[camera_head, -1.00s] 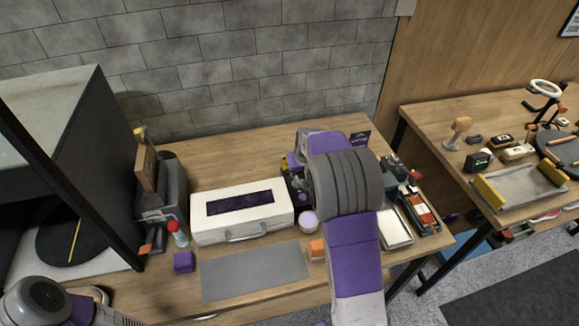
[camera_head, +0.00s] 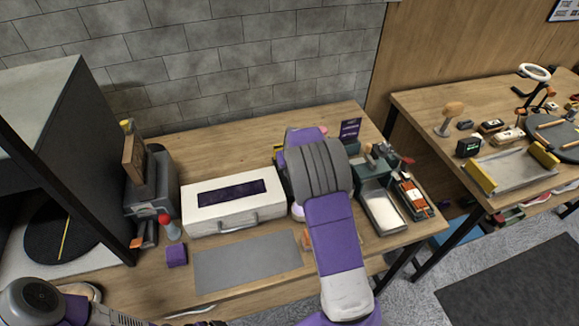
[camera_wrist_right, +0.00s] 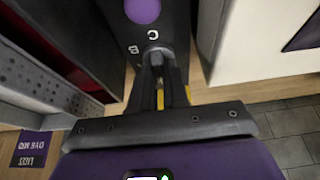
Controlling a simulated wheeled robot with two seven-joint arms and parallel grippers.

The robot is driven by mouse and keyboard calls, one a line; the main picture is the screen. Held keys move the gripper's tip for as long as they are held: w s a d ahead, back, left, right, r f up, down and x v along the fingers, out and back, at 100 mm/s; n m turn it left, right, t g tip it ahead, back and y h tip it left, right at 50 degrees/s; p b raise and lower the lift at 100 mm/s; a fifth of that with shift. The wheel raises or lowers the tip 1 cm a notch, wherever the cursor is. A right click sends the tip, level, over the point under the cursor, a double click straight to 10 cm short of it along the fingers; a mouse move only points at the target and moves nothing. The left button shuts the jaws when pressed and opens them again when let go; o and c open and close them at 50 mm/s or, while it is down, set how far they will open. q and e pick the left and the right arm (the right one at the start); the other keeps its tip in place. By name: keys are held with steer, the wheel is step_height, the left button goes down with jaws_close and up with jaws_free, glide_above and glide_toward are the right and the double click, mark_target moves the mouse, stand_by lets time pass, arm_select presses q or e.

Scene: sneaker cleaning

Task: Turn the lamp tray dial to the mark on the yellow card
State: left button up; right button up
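In the right wrist view, my right gripper (camera_wrist_right: 156,62) points at a dark panel (camera_wrist_right: 178,20) marked with the white letters C and B and a purple disc. Its two fingers are close together with a narrow gap. The fingertips are right by the letters; they cover whatever dial is there, so I cannot tell whether they grip it. A yellow strip (camera_wrist_right: 187,92) shows behind the fingers; I cannot tell if it is the card. In the head view, the lamp tray's spot and the right gripper are hidden behind my right arm. My left gripper is out of view.
A white case (camera_head: 233,206) stands left of my right arm, behind a grey mat (camera_head: 247,262). A purple cube (camera_head: 176,255) is beside the mat. A pale tray (camera_head: 384,211) and a rack of bright items (camera_head: 413,196) stand at the right. A purple sign (camera_head: 350,129) stands behind.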

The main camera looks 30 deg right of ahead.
jaws_close()
